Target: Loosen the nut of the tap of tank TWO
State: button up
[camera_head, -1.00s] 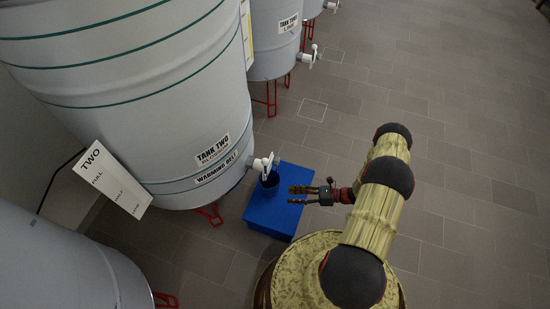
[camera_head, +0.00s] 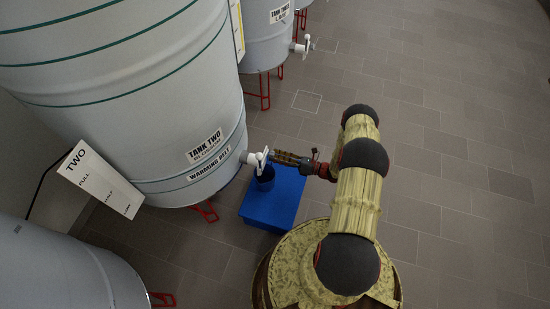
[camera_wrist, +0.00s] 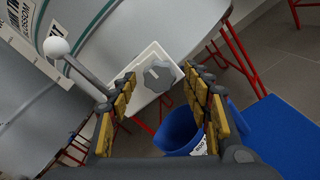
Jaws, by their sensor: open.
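Tank TWO (camera_head: 150,110) is the big pale tank with green bands. Its white tap (camera_head: 256,159) sticks out low on its right side. In the wrist view the tap shows as a white block (camera_wrist: 143,63) with a grey lobed nut (camera_wrist: 159,75) on its face. A grey lever with a white ball (camera_wrist: 57,47) reaches to the left. My gripper (camera_head: 276,156) is just right of the tap. In the wrist view my gripper's fingers (camera_wrist: 162,84) are spread, with the nut framed between the tips. I cannot tell if they touch it.
A dark blue bucket (camera_head: 264,181) stands under the tap on a blue box (camera_head: 275,207); the bucket also shows in the wrist view (camera_wrist: 178,130). A sign marked TWO (camera_head: 98,181) leans at the left. Another tank (camera_head: 268,35) stands behind. The floor at right is clear.

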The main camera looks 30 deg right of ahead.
jog(key=shift+w+a, duration=0.35)
jog(key=c, duration=1.1)
jog(key=shift+c, duration=0.3)
